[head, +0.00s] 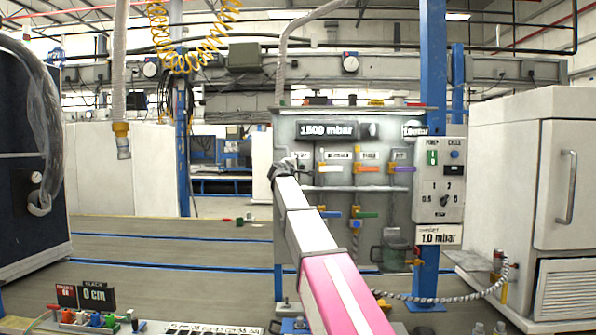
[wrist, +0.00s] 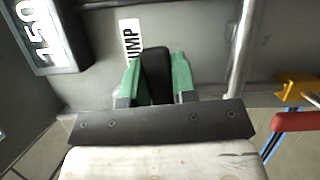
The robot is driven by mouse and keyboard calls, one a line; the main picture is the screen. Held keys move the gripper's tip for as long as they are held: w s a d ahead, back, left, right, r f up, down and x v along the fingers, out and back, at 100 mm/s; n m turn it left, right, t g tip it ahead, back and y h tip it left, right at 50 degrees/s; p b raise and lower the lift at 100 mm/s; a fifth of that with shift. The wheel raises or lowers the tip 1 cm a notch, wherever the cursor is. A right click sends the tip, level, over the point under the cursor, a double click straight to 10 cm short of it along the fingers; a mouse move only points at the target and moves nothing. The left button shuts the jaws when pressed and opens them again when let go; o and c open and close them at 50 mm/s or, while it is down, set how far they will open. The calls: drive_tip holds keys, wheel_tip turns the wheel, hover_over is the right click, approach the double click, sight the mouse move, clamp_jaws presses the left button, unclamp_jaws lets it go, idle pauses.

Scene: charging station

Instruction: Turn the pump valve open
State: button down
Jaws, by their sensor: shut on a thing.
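The pump valve's black handle (wrist: 155,72) shows in the wrist view, just beside a white label (wrist: 130,40) of which I can read "UMP". My gripper (wrist: 156,80) has its green-edged fingers on both sides of the handle and is shut on it. The valve's body is hidden behind the handle and fingers. In the head view, my arm reaches up to the left side of the grey panel (head: 345,127), where my gripper (head: 284,167) covers most of the valve.
To the right on the panel are several other valves, with orange (head: 368,168) and purple (head: 403,169) handles among them. A control box (head: 440,180) hangs at the right by a blue post (head: 433,60). A vertical metal pipe (wrist: 243,45) runs close right of my gripper.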

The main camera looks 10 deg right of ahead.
drive_tip(key=n, duration=0.1)
drive_tip(key=r+n+t, duration=0.1)
drive_tip(key=n, duration=0.1)
drive_tip(key=r+n, duration=0.1)
drive_tip(key=shift+a+t, duration=0.3)
drive_tip(key=shift+t, duration=0.1)
drive_tip(key=n, duration=0.2)
drive_tip(key=a+r+n+t, duration=0.1)
drive_tip(key=n, duration=0.1)
drive_tip(key=n+t, duration=0.1)
drive_tip(key=n, duration=0.1)
drive_tip(key=shift+w+a+r+y, duration=0.15)
drive_tip(key=shift+r+y, duration=0.15)
drive_tip(key=shift+y, duration=0.1)
drive_tip(key=n, duration=0.2)
drive_tip(key=a+n+t+y, duration=0.1)
drive_tip(key=n, duration=0.1)
drive_tip(key=r+n+t+y, duration=0.1)
drive_tip(key=n, duration=0.1)
drive_tip(key=shift+w+a, duration=0.2)
drive_tip(key=shift+a, duration=0.2)
drive_tip(key=shift+w+a+r+n+t+y, duration=0.1)
drive_tip(key=shift+a+n+t+y, duration=0.25)
drive_tip(key=shift+n+y, duration=0.75)
drive_tip(key=shift+w+a+n+t+y, duration=0.15)
drive_tip(key=shift+a+n+y, duration=0.4)
drive_tip(key=shift+n, duration=1.15)
drive_tip(key=shift+s, duration=0.1)
drive_tip(key=c, duration=0.9)
unclamp_jaws()
